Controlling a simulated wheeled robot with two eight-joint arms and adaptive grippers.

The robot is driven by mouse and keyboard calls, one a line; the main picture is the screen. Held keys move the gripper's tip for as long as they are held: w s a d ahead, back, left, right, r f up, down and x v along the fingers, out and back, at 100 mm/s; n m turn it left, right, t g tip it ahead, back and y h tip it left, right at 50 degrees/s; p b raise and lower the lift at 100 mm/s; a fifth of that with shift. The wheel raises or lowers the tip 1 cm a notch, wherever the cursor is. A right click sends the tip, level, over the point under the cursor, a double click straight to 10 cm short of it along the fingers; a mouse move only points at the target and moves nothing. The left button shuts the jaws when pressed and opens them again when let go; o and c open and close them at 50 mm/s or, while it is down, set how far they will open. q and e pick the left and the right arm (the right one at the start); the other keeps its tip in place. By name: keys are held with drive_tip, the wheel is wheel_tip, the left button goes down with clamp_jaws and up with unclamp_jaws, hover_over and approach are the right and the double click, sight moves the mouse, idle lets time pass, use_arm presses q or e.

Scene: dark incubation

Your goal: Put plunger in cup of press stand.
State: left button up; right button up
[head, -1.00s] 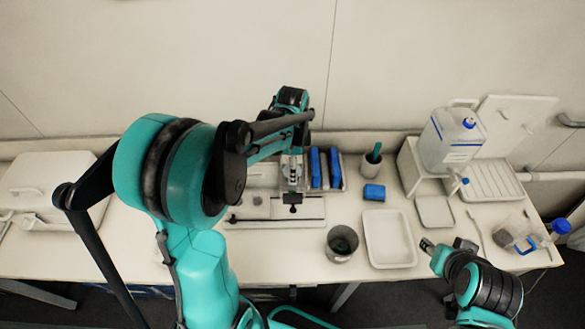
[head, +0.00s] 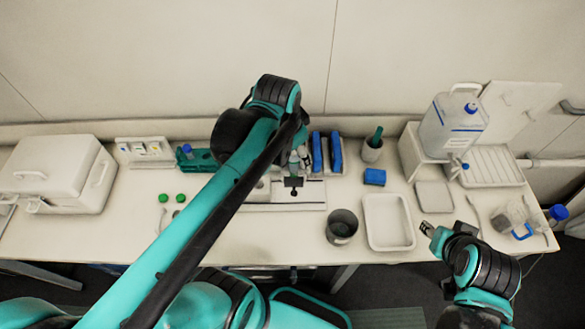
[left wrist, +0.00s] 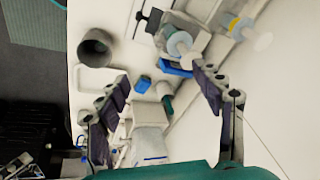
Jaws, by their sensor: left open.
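The press stand (head: 293,183) stands at the back middle of the bench, with a black knob at its front; my left arm partly covers it. In the left wrist view, its grey body (left wrist: 180,28) carries a pale round part with a bluish disc (left wrist: 180,44). I cannot tell whether this is the plunger or the cup. My left gripper (head: 304,150) is above the back of the stand. In the left wrist view its fingers (left wrist: 162,93) are wide apart with nothing held between them.
Two long blue pieces (head: 317,152) stand right of the stand, then a pot with a green handle (head: 372,150) and a blue block (head: 375,177). A grey cup (head: 341,228) and white tray (head: 388,222) lie in front. A white box (head: 60,172) stands far left.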

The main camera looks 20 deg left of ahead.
use_arm(q)
drive_tip(key=s+d+f+n+t, duration=0.2)
drive_tip(key=s+n+t, duration=0.1)
drive_tip(key=s+n, duration=0.2)
drive_tip(key=shift+s+f+n, duration=0.3)
drive_tip(key=shift+s+n, duration=0.05)
drive_tip(key=shift+n, duration=0.25)
drive_tip(key=shift+d, duration=0.1)
